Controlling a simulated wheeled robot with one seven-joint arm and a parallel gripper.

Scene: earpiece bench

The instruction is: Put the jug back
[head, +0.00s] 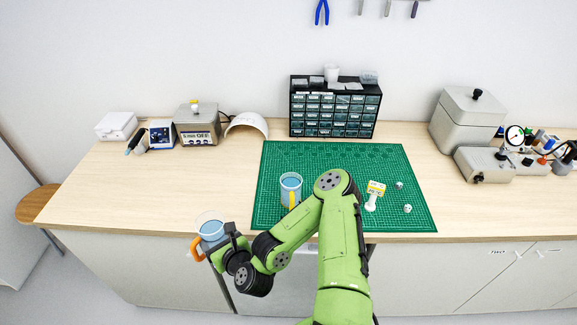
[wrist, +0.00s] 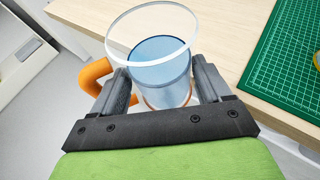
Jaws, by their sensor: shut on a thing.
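A clear jug (head: 211,229) with pale blue liquid and an orange handle is at the bench's front edge, left of the green mat. In the wrist view the jug (wrist: 160,68) sits between the two fingers of my gripper (wrist: 162,88), which is shut on its body. The orange handle sticks out to the left of the fingers. The jug looks roughly upright, with floor and cabinet fronts showing around its lower part. I cannot tell its exact height against the bench top. In the head view my gripper (head: 222,240) partly hides the jug's lower side.
A blue-topped cup with a yellow handle (head: 291,188) stands on the green cutting mat (head: 335,160). A drawer cabinet (head: 334,112) stands behind. The bench's left front is clear.

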